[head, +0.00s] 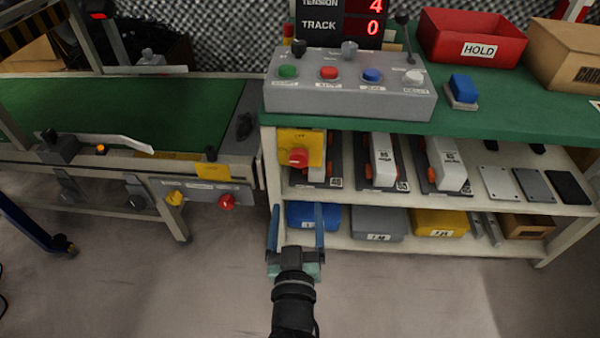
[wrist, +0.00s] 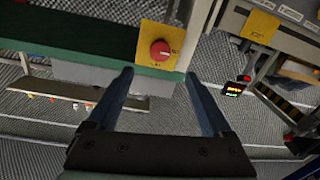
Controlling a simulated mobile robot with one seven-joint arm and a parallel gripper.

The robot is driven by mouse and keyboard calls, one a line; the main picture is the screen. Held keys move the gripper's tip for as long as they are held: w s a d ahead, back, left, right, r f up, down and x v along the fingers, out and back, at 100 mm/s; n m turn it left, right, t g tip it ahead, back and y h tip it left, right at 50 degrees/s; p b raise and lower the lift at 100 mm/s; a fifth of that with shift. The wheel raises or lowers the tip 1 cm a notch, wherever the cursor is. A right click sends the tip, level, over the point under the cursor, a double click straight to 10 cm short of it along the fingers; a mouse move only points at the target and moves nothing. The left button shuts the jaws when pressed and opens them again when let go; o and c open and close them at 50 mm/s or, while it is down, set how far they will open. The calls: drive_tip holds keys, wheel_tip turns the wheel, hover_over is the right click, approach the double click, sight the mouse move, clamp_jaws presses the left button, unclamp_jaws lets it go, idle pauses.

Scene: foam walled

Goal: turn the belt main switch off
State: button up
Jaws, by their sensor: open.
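A yellow plate (head: 315,142) with a red rotary knob (head: 298,157) is mounted at the left front of the green-topped bench, just under its edge. It looks like the main switch. In the wrist view the red knob (wrist: 160,50) sits on its yellow plate (wrist: 152,36), just beyond the fingertips. Its lettering and exact turn position are too small to read. My gripper (head: 296,206) is open and empty, below the knob in the head view and apart from it. The wrist view shows my gripper's two blue fingers (wrist: 159,73) spread apart, with the knob centred ahead between them.
A green belt conveyor (head: 150,112) stands left, with another red knob (head: 227,201) and a yellow knob (head: 175,198) on its front. A grey button box (head: 350,103) and red HOLD bin (head: 470,22) stand on the bench. Shelves below hold tools and bins. The floor in front is clear.

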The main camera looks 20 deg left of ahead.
sight(299, 162)
drive_tip(key=b+x, duration=0.2)
drive_tip(key=x, duration=1)
drive_tip(key=shift+w+a+r, duration=0.1)
drive_tip(key=shift+w+a, duration=0.05)
drive_tip(key=shift+w, duration=0.1)
drive_tip(key=shift+c, duration=0.3)
clamp_jaws()
drive_tip(key=shift+b, duration=0.3)
